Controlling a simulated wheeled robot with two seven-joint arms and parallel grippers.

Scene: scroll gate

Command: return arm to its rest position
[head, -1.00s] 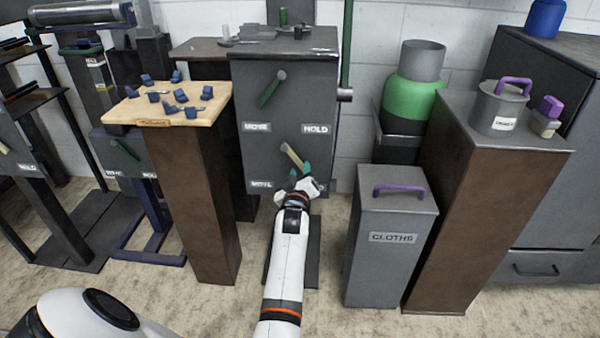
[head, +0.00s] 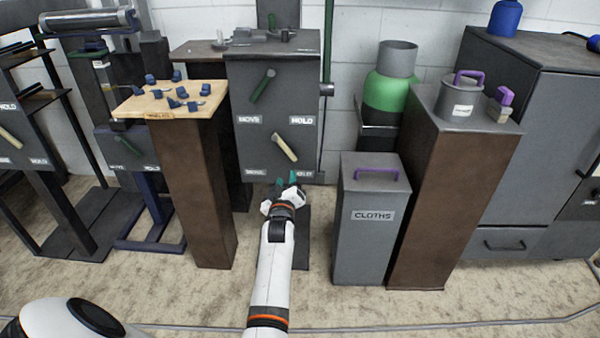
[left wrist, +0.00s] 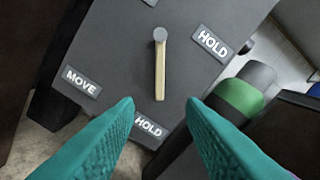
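My left gripper (head: 286,180) is in the middle of the head view, below a grey cabinet's (head: 246,145) lower tan lever (head: 285,147). Its teal fingers are apart and empty. In the left wrist view the open fingers (left wrist: 160,107) show with the tan lever (left wrist: 160,70) ahead, between their lines and apart from them. The lever hangs from a round pivot, and in the head view it slants down to the right, towards the lower HOLD label (head: 302,173). A green lever (head: 262,85) sits higher on the same face, slanting down-left. My right gripper is not in view.
A brown pedestal (head: 200,195) with a wooden board (head: 150,107) of blue pieces stands left of the cabinet. A grey CLOTHS bin (head: 370,243) and a taller brown pedestal (head: 450,190) stand right. Open floor (head: 400,305) lies in front.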

